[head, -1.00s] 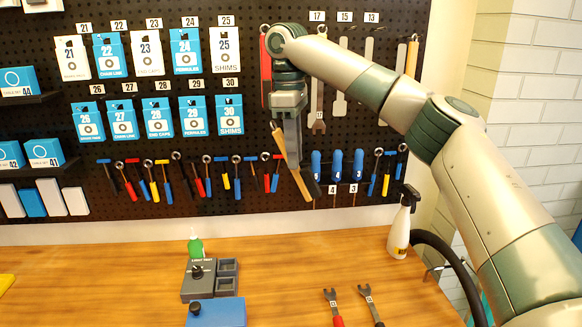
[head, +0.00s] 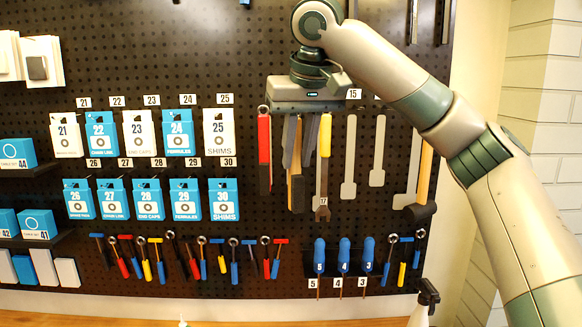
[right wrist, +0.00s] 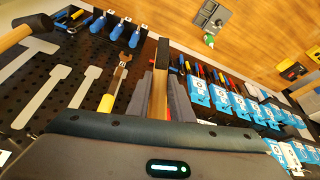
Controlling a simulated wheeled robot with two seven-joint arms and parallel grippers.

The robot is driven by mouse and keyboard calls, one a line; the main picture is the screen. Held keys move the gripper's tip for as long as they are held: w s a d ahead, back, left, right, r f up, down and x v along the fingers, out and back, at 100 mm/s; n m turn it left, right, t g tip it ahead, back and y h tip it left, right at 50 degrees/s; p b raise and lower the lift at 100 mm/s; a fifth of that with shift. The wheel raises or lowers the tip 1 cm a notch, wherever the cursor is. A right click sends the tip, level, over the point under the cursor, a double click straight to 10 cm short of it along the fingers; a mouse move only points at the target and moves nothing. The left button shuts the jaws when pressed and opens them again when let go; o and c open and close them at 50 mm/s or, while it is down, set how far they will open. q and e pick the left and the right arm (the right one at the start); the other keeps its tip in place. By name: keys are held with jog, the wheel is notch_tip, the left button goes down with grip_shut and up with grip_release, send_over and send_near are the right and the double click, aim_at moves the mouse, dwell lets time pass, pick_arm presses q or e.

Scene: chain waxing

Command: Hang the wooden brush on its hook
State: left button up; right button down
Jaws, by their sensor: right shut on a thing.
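My right gripper (head: 298,146) is shut on the wooden brush (head: 297,192) and points down in front of the pegboard. The brush hangs nearly upright below the fingers, a tan wooden strip with a dark part. In the right wrist view, the brush (right wrist: 159,92) lies between the two grey fingers and ends in a black block. Its upper end and its hook are hidden behind my gripper. I cannot tell whether the brush touches a hook. My left gripper is not in view.
A red-handled tool (head: 264,150) hangs just left of the brush, and a yellow-handled wrench (head: 323,175) close on its right. Grey flat tools (head: 350,160) and a hammer (head: 421,190) hang farther right. Blue-handled screwdrivers (head: 344,256) stand below. Boxes (head: 219,133) hang to the left.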

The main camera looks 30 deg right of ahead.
jog(key=shift+r, duration=0.3)
jog(key=shift+s+a, duration=0.1)
jog(key=shift+a, duration=0.05)
jog(key=shift+w, duration=0.3)
jog(key=w+d, duration=0.4)
jog(key=w, duration=0.5)
jog(key=shift+d+f+p, duration=0.3)
jog(key=shift+f, duration=0.1)
dwell(1.0)
dwell(0.7)
